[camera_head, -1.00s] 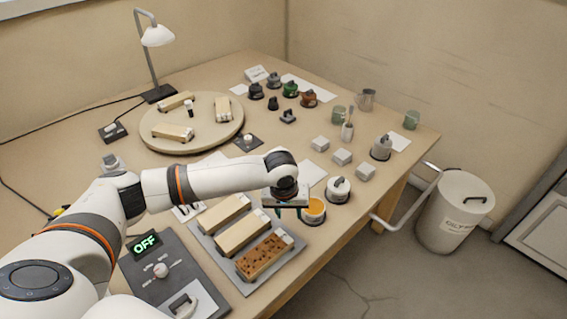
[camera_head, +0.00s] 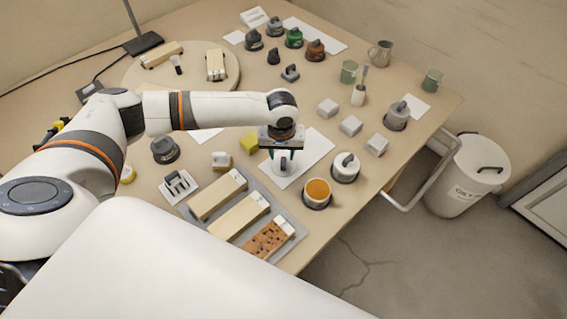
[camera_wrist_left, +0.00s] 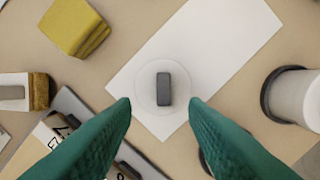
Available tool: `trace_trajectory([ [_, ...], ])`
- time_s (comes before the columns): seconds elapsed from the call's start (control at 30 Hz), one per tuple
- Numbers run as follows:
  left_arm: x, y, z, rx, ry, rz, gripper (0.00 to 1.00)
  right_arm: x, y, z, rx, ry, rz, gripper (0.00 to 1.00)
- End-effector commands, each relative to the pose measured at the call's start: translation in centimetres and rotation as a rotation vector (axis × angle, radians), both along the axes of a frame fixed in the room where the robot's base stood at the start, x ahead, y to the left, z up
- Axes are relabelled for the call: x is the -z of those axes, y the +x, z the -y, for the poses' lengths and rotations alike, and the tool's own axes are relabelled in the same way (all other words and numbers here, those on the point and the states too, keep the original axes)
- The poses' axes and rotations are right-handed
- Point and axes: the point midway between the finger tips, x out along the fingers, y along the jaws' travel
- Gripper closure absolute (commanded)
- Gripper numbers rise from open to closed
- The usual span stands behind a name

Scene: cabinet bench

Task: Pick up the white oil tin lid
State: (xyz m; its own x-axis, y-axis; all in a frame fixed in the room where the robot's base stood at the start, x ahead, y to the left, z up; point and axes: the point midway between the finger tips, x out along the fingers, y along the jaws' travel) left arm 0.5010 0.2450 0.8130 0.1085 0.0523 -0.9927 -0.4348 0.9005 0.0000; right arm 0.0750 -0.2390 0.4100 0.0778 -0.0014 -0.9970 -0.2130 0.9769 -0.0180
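The white oil tin lid (camera_wrist_left: 145,95) lies flat on a white sheet (camera_wrist_left: 225,45), with its dark grey grip upward, in the left wrist view. In the head view the lid (camera_head: 274,168) is partly hidden under my left gripper (camera_head: 283,160). My left gripper is open over the lid. In the wrist view its two green fingertips (camera_wrist_left: 160,102) stand apart on either side of the grip, with gaps between. An open tin with orange oil (camera_head: 317,190) stands to the right and nearer. My right gripper is not in view.
A white lidded tin (camera_head: 345,167) stands right of the sheet. A yellow block (camera_head: 249,143) lies left of it. A grey tray (camera_head: 294,226) with long blocks is in front. Several small white blocks (camera_head: 350,125) lie behind to the right.

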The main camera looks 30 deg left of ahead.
Motion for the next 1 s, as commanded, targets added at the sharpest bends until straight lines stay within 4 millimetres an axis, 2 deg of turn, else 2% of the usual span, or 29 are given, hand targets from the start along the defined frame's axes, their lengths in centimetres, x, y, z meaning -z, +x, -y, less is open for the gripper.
trace_trajectory([
  [0.2,2.1,0.7,0.0,0.0,0.002,-0.001,0.6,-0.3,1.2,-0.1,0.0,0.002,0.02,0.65],
  [0.4,4.8,1.1,-0.1,-0.001,0.001,-0.002,0.6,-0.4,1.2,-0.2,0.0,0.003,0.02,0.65],
  [0.7,5.3,1.1,-0.2,0.0,0.001,0.0,0.6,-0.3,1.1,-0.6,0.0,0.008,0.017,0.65],
  [0.93,5.3,1.1,-0.2,0.0,0.001,0.0,0.98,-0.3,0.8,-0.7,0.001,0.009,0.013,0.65],
  [1.0,5.3,1.1,-0.2,0.0,0.001,0.0,1.0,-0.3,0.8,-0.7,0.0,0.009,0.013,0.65],
])
